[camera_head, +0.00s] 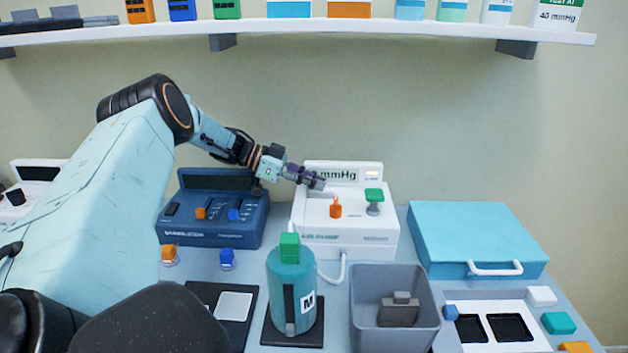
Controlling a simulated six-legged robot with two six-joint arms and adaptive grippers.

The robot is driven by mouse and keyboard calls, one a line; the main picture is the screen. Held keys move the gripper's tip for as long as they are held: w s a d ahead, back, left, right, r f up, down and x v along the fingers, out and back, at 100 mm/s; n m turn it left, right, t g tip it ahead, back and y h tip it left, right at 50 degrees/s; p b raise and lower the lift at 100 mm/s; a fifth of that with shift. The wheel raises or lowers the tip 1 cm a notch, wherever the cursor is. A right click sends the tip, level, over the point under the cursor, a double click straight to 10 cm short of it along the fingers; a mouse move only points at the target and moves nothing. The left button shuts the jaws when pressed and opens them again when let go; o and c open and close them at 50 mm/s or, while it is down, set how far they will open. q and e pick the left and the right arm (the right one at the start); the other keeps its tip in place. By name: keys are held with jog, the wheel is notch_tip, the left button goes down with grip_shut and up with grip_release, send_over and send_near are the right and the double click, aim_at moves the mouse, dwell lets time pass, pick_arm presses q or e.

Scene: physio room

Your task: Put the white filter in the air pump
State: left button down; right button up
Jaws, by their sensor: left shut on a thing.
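The air pump appears to be the white unit (347,248) with an "mmHg" display, an orange knob and a green-topped knob. My left gripper (318,183) is over the left part of its top, in front of the display. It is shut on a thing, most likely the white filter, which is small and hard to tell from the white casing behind. I cannot tell whether it sits in the pump or above it. A grey block with a tab (398,311) lies in the grey bin (433,318). My right gripper is not in view.
A blue unit (211,226) stands left of the pump, a teal cylinder marked M (283,290) in front. A closed blue case (470,230) lies at right. A tray (480,342), small coloured blocks and a dark pad with a white square (234,306) fill the front. A shelf (290,29) runs above.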

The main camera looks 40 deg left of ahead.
pick_arm(q)
jog(key=shift+f, duration=0.35)
dwell(0.6)
jog(key=c, duration=1.3)
grip_release()
jog(key=v, duration=1.2)
jog(key=shift+f, duration=0.1)
